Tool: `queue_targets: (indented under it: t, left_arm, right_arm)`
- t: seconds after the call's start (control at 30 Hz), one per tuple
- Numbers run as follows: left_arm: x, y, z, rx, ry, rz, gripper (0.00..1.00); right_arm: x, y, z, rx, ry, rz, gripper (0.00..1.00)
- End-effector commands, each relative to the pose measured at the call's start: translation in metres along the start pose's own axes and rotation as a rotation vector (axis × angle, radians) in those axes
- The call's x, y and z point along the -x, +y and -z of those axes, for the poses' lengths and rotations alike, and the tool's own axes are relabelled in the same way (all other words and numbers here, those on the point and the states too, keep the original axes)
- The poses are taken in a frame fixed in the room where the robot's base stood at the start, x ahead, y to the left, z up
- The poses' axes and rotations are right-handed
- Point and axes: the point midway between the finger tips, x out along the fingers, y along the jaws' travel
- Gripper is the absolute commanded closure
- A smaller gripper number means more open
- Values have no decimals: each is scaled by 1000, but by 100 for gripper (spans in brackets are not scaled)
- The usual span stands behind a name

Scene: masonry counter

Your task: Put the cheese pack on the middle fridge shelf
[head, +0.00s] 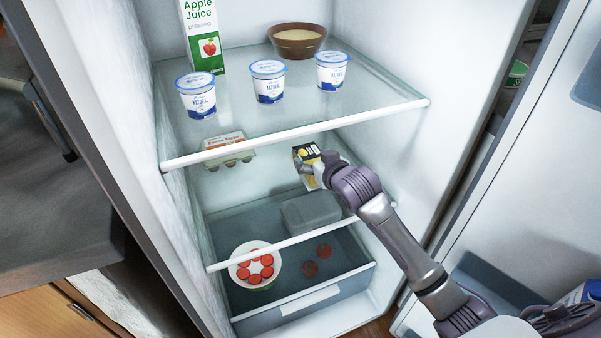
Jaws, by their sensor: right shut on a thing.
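The cheese pack (306,156), a small box with dark, yellow and white faces, is in the space between the upper and middle fridge shelves. My right gripper (318,170) is shut on it and covers its right side. The middle shelf is glass with a white front rail (300,238). The pack shows above this shelf, toward the right side. Whether its base touches the glass I cannot tell. My left gripper is not in view.
An egg carton (229,153) stands at the left back. The upper shelf (330,110) holds yogurt cups (268,82), a juice carton (203,35) and a brown bowl (297,40). A bowl of red pieces (257,268) and a grey container (311,212) show lower. The door (530,180) is open.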

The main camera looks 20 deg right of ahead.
Motion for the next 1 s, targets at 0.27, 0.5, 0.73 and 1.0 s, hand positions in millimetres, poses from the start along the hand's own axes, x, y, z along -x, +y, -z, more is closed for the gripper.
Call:
queue_targets:
  t: [0.27, 0.5, 0.73, 1.0]
  left_arm:
    - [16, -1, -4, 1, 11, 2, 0]
    - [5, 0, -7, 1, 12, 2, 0]
    - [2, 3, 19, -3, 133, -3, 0]
    - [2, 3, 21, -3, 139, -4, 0]
  right_arm:
    - [-52, -4, -7, -1, 4, 1, 78]
    - [-66, -5, -30, 0, 0, 1, 78]
    - [-72, -5, -45, 0, 3, 1, 78]
    - [-72, -5, -45, 0, 3, 1, 79]
